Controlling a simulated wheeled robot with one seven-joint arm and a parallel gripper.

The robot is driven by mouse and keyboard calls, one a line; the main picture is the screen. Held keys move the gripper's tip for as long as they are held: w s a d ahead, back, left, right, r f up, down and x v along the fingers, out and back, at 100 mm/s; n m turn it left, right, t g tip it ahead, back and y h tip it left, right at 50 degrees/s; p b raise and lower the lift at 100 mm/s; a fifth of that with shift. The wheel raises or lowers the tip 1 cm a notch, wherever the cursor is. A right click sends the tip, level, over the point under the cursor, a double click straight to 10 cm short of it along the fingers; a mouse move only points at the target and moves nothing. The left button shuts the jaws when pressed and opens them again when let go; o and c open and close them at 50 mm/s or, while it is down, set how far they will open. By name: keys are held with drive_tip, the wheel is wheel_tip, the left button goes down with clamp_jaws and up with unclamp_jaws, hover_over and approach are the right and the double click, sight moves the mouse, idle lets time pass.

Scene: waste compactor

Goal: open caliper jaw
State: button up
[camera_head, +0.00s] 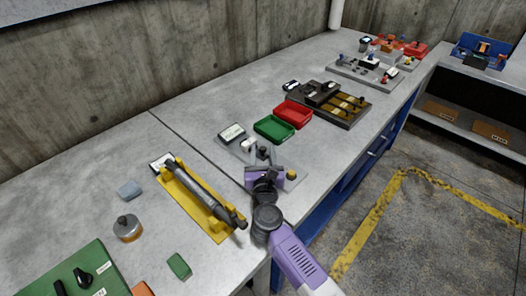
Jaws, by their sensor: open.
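My gripper (263,154) is open, with its two grey fingers pointing toward the far side of the bench, over a light grey plate (230,151). A small dark part (263,150) shows near the fingertips; I cannot tell whether it touches them. A small white piece (247,146) lies on the plate just left of the fingers, and a small yellow-orange knob (292,175) lies to their right. I cannot make out a caliper or its jaw for certain; my gripper and wrist hide part of the plate.
Left of my arm, a yellow stand (208,219) holds a long dark cylinder (198,187). Green (274,128) and red (293,113) trays stand beyond the gripper. A round container (127,228) and a green board (77,272) are at near left. The bench's front edge passes under my arm.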

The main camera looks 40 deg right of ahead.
clamp_jaws()
idle(1.5)
